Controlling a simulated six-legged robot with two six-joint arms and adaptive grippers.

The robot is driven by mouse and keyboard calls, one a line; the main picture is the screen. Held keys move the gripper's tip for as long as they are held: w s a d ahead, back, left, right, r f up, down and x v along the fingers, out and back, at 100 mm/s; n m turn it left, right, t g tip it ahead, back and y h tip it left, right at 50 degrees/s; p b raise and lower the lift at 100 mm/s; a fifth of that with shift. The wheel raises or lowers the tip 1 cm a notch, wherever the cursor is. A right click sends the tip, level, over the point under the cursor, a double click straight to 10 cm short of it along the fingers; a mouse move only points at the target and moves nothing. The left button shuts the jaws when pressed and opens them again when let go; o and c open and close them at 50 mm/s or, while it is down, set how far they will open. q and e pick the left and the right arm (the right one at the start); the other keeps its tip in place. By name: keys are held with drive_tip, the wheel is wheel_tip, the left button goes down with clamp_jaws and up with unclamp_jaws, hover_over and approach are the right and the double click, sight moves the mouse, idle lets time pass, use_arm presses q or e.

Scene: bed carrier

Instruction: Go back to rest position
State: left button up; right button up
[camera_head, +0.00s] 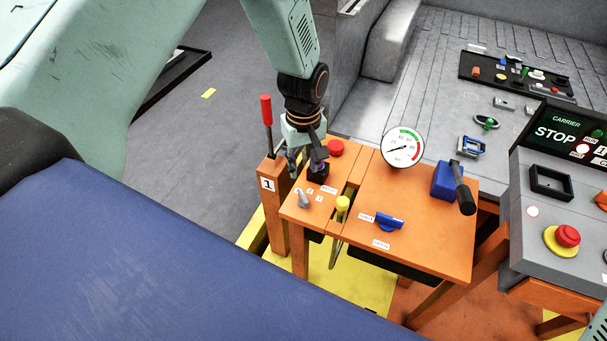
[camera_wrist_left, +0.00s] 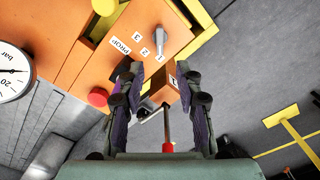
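My left gripper (camera_head: 306,168) hangs from the teal left arm above the left part of the orange control table (camera_head: 430,240). In the left wrist view its two dark fingers stand apart, with nothing held between them (camera_wrist_left: 160,85). A grey selector handle (camera_head: 303,198) with labels 1, 2, 3 and PROP is close to the fingertips; it also shows in the wrist view (camera_wrist_left: 156,36). The red-handled lever (camera_head: 266,112) stands on the orange post marked 1 (camera_head: 272,215), left of the gripper. My right gripper is not in view.
A red button (camera_head: 336,148), yellow knob (camera_head: 342,204), blue valve handle (camera_head: 389,221), pressure gauge (camera_head: 403,147) and blue-based black lever (camera_head: 463,190) crowd the table. A grey STOP console (camera_head: 560,215) stands right. A blue surface (camera_head: 150,260) fills the lower left. Grey floor (camera_head: 225,120) is open behind.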

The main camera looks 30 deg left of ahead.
use_arm(q)
drive_tip(key=shift+r, duration=0.35)
idle(0.3)
drive_tip(key=f+m+t, duration=0.2)
drive_tip(key=m, duration=0.1)
drive_tip(key=s+f+m, duration=0.1)
drive_tip(key=shift+d+f+m+t+b, duration=0.3)
drive_tip(key=shift+f+m+t, duration=0.1)
drive_tip(key=s+f+m+g+b, duration=0.1)
drive_tip(key=s+f, duration=0.3)
drive_tip(key=s, duration=0.6)
drive_tip(key=s+f+m+g+b, duration=0.1)
drive_tip(key=s+f, duration=0.4)
drive_tip(key=s, duration=0.5)
drive_tip(key=s+f+m+b, duration=0.2)
drive_tip(key=s+f+b, duration=0.2)
drive_tip(key=s, duration=0.6)
drive_tip(key=shift+d+f+m+g, duration=0.3)
drive_tip(key=shift+d+f+g, duration=0.05)
drive_tip(key=shift+d+g, duration=0.05)
